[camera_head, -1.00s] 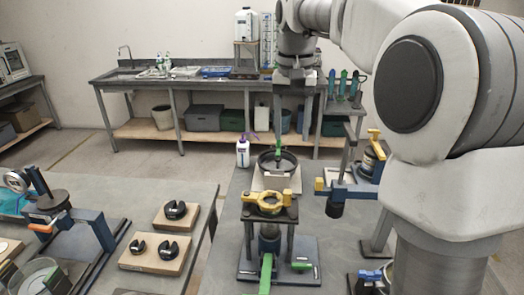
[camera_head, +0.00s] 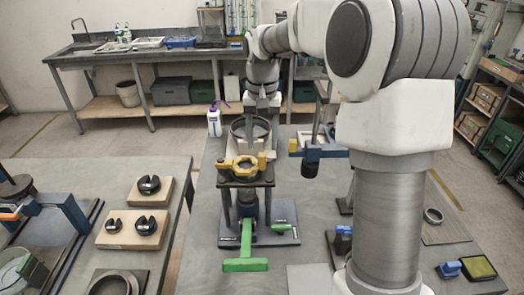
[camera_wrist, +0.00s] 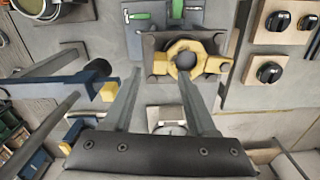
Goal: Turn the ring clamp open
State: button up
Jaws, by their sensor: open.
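The yellow ring clamp (camera_head: 243,167) sits on top of a dark stand with a blue-grey base plate, in the middle of the table. It also shows in the wrist view (camera_wrist: 205,60), as a ring with a side lug around a dark round part. A green T-shaped handle (camera_head: 245,262) reaches from the stand's base toward the front. My gripper (camera_head: 262,122) is behind and above the clamp. In the wrist view, my gripper (camera_wrist: 160,74) is open and empty; its right fingertip overlaps the clamp in the picture. I cannot tell the gap, but no grip shows.
A dark round ring (camera_head: 238,131) on a light block stands behind the clamp. A blue arm with a yellow end (camera_head: 322,152) stands to the right. Wooden boards with black knobs (camera_head: 132,229) lie on the left table. A white bottle (camera_head: 214,121) stands at the back.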

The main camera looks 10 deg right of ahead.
aim_at(262, 154)
jog(key=shift+f, duration=1.7)
grip_shut()
